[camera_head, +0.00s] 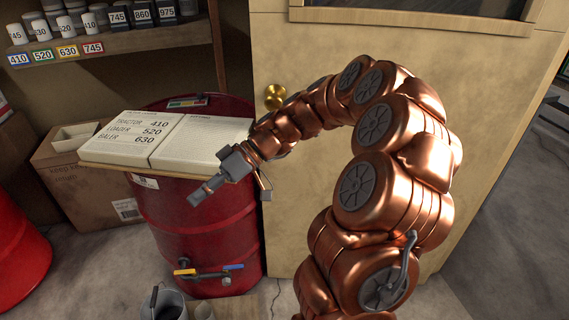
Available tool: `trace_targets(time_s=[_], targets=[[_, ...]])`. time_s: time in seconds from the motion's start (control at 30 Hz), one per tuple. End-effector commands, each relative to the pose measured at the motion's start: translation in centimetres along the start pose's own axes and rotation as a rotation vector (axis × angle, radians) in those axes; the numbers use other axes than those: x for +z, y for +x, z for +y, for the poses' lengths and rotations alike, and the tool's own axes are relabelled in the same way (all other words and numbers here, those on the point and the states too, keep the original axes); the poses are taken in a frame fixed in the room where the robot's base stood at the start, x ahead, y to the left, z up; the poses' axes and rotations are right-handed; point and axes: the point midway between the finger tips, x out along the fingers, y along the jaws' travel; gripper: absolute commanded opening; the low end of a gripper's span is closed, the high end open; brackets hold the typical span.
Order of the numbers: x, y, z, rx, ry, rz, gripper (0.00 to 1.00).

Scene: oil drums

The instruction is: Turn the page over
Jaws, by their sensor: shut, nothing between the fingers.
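An open book with thick white page blocks lies on a board on top of a red drum. Its left page (130,138) reads TRACTOR 410, LOADER 520, BALER 630. Its right page (198,142) has small print near the top that I cannot read. My gripper (196,199) is shut and empty, in front of the book's near right edge and lower in the picture. It points down and to the left. My wrist hides the right page's near right corner.
The red drum (198,225) has a tap low on its front. A bucket (163,303) stands before it. A door with a brass knob (275,97) is behind my arm. A shelf (120,42) with numbered containers is at upper left. Cardboard boxes (85,180) stand left of the drum.

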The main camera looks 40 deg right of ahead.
Motion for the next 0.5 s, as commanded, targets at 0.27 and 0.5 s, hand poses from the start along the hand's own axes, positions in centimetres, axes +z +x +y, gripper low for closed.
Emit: trace_targets(time_s=[0.27, 0.5], targets=[[0.9, -8.6, 10.3, 0.144, -0.222, 0.355, 0.0], [5.4, -16.8, 17.3, 0.377, -0.386, 0.558, 0.0]])
